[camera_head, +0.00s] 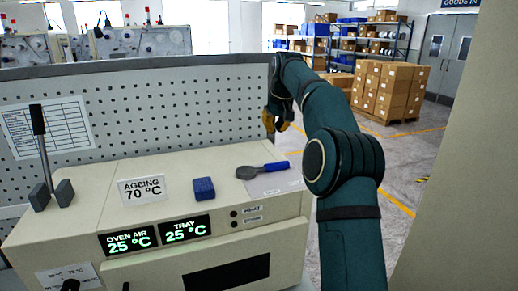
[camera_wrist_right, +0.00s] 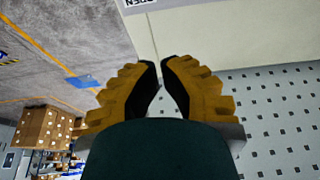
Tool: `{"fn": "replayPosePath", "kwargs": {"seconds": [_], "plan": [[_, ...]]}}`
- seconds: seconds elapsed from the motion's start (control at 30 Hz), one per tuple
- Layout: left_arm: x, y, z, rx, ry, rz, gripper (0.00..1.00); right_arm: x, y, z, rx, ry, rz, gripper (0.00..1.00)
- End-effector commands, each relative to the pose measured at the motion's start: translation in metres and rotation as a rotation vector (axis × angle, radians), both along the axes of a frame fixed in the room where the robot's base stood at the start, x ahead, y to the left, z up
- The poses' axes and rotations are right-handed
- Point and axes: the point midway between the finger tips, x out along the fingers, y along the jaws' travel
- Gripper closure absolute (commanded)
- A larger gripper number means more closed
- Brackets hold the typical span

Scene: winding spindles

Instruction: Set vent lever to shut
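In the head view, a lever-like part with a dark round hub and a blue handle (camera_head: 276,166) lies on top of the cream oven (camera_head: 130,190), at its right end. The handle points right, over a pale label plate (camera_head: 272,186). In the right wrist view, the plate's corner (camera_wrist_right: 140,3) shows upside-down print that seems to read OPEN. My right gripper (camera_head: 276,122) hangs beyond the oven's right end, apart from the lever. In the right wrist view its yellow fingers (camera_wrist_right: 159,64) nearly meet at the tips with nothing between them. My left gripper is out of view.
A tall black stick (camera_head: 37,120) stands between grey blocks at the oven's left. A blue block (camera_head: 203,188) and an AGEING 70 °C sign (camera_head: 141,189) are on the oven top. A perforated panel (camera_head: 180,110) rises behind. Stacked cartons (camera_head: 390,92) stand farther off; floor is open between.

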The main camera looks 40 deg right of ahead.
Motion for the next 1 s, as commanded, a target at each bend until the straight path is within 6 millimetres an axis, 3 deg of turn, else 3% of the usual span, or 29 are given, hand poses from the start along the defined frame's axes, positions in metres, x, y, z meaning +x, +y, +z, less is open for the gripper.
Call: {"fn": "replayPosePath", "kwargs": {"seconds": [0.27, 0.73, 1.0], "plan": [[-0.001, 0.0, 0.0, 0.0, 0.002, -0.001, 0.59, 0.003, -0.002, -0.011, 0.0, 0.001, -0.001, 1.0], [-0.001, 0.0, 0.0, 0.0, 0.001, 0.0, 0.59, 0.032, -0.011, -0.096, 0.001, 0.002, -0.001, 1.0], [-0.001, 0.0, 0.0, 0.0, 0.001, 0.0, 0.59, 0.008, -0.003, -0.097, 0.0, -0.002, -0.002, 1.0]]}}
